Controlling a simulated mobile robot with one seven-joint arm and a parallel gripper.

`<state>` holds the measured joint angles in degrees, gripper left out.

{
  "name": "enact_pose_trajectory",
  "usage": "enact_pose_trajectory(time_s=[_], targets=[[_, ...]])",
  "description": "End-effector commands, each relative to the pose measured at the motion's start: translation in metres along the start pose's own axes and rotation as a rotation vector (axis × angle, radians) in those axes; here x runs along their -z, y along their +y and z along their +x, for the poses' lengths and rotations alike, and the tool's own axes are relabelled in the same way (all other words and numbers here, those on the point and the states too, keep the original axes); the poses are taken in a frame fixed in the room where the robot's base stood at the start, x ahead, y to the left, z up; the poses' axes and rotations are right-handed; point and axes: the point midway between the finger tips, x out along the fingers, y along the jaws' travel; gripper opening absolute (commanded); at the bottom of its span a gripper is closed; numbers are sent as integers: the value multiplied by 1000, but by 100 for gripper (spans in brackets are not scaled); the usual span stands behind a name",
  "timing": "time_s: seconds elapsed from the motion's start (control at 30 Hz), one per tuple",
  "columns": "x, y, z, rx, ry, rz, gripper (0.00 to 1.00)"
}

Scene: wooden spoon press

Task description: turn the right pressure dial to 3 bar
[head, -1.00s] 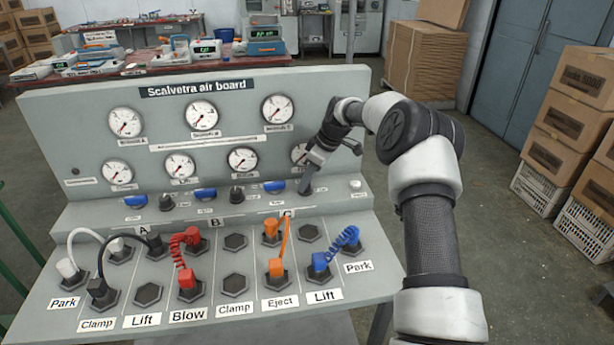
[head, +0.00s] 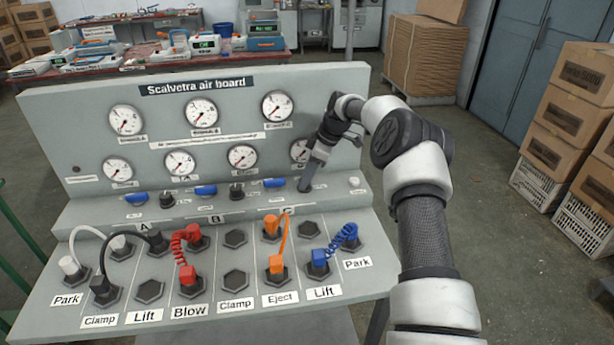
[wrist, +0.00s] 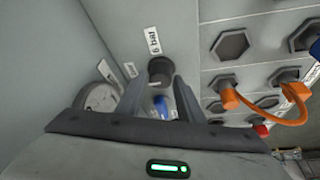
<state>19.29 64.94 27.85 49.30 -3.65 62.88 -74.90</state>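The grey air board (head: 60,115) stands before me with several white gauges and a row of dark dials. My gripper (head: 306,187) reaches down to the right end of the dial row and covers the right pressure dial in the head view. In the wrist view the dark dial (wrist: 160,69) shows at the tips of my gripper's two fingers (wrist: 165,77), below a "6 bar" label (wrist: 152,40). The fingers stand apart, one on either side of it; whether they touch it is unclear. The gauge above it (head: 297,150) is partly hidden by my arm, its reading too small to tell.
A blue lever (head: 273,183) sits just left of my gripper and a small white button (head: 354,181) to its right. On the lower panel are an orange hose (head: 284,240) and a blue coiled hose (head: 347,237). Cartons (head: 572,130) stand at the right.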

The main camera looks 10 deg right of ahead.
Motion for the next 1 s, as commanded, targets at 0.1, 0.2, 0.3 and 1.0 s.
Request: enact_pose_trajectory(time_s=[0.1,0.2,0.3,1.0], targets=[[0,0,0,1,0,1,47],[0,0,0,1,0,1,47],[0,0,0,1,0,1,47],[1,1,-131,-4,1,1,47]])
